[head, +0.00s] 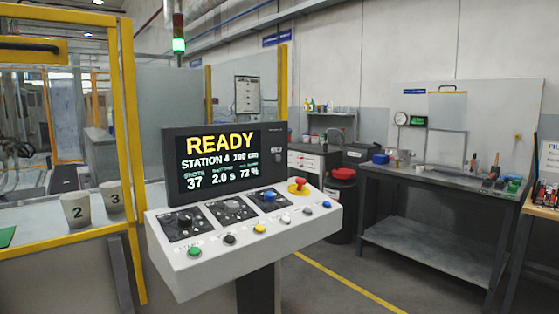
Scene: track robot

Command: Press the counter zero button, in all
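A white control console (250,245) stands in the middle of the head view, its panel sloping toward me. A row of small push buttons runs along its front: green (194,252), black (230,240), yellow (260,229), white (285,219), grey (308,211) and blue (326,204). Their labels are too small to read, so I cannot tell which is the counter zero button. The screen (225,160) behind them reads READY, with a count of 37, 2.0 s and 72 %. Neither gripper is in view.
Three black dial plates sit above the buttons, with a red mushroom button (298,187) at their right. A yellow-framed enclosure (126,130) and cups marked 2 (76,211) and 3 (113,197) are at left. A grey workbench (440,180) stands at right. Floor between is open.

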